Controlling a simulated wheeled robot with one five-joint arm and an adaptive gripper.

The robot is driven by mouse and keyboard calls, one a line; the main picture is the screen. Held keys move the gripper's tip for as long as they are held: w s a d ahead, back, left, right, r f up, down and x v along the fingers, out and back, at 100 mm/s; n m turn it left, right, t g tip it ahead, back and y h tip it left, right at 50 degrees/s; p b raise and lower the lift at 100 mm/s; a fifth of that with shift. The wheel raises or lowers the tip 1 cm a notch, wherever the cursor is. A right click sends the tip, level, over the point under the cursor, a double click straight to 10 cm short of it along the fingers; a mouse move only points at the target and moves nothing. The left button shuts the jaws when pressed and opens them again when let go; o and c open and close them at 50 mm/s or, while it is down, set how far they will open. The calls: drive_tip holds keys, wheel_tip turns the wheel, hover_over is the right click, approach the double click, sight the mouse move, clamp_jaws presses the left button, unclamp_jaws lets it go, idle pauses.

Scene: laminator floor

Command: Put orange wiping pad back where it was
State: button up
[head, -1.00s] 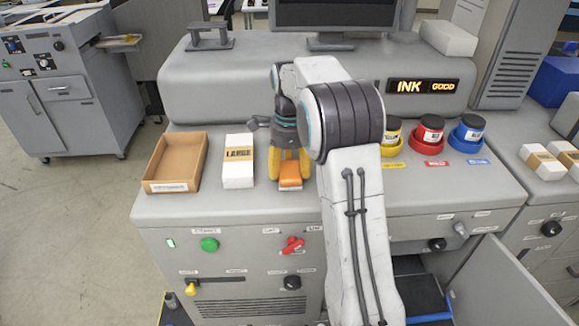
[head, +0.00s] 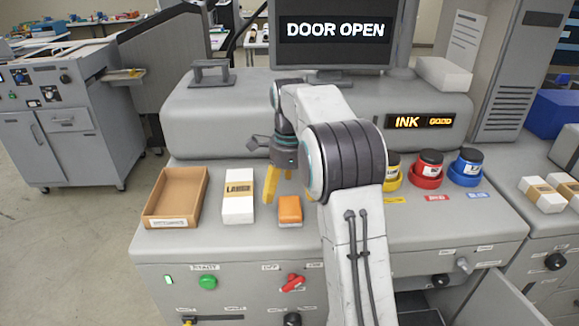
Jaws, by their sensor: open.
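The orange wiping pad (head: 290,209) lies flat on the grey machine top, just right of the white box labelled LARGE (head: 238,204). My gripper (head: 284,186), with yellow fingers, hangs open and empty above and behind the pad, apart from it. One finger shows clearly at the left; the other is partly hidden by my arm.
An open cardboard tray (head: 157,222) stands at the left of the machine top. Yellow, red (head: 427,170) and blue (head: 466,168) ink pots stand to the right. A screen (head: 334,30) reads DOOR OPEN. A lower door (head: 500,300) stands open at the right front.

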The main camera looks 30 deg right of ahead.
sight(289, 203)
wheel_tip(289, 203, up, 8)
drive_tip(key=p, duration=0.1)
drive_tip(key=s+a+r+n+t, duration=0.1)
drive_tip(key=s+a+r+n, duration=0.25)
drive_tip(key=s+n, duration=0.3)
drive_tip(key=s+a+f+n+t, duration=0.1)
drive_tip(key=s+a+f+n, duration=0.1)
drive_tip(key=s+n, duration=0.3)
drive_tip(key=s+a+f+n+t, duration=0.1)
drive_tip(key=s+a+f+n, duration=0.1)
drive_tip(key=s+n, duration=0.3)
drive_tip(key=s+a+f+n+t, duration=0.1)
drive_tip(key=s+a+f+n, duration=0.2)
drive_tip(key=s+n, duration=0.3)
drive_tip(key=s+f, duration=0.1)
drive_tip(key=s, duration=0.3)
drive_tip(key=shift+s+f+t, duration=0.25)
drive_tip(key=shift+s+t, duration=0.15)
drive_tip(key=shift+f, duration=0.35)
drive_tip(key=shift+d+b, duration=0.15)
drive_tip(key=shift+b, duration=0.15)
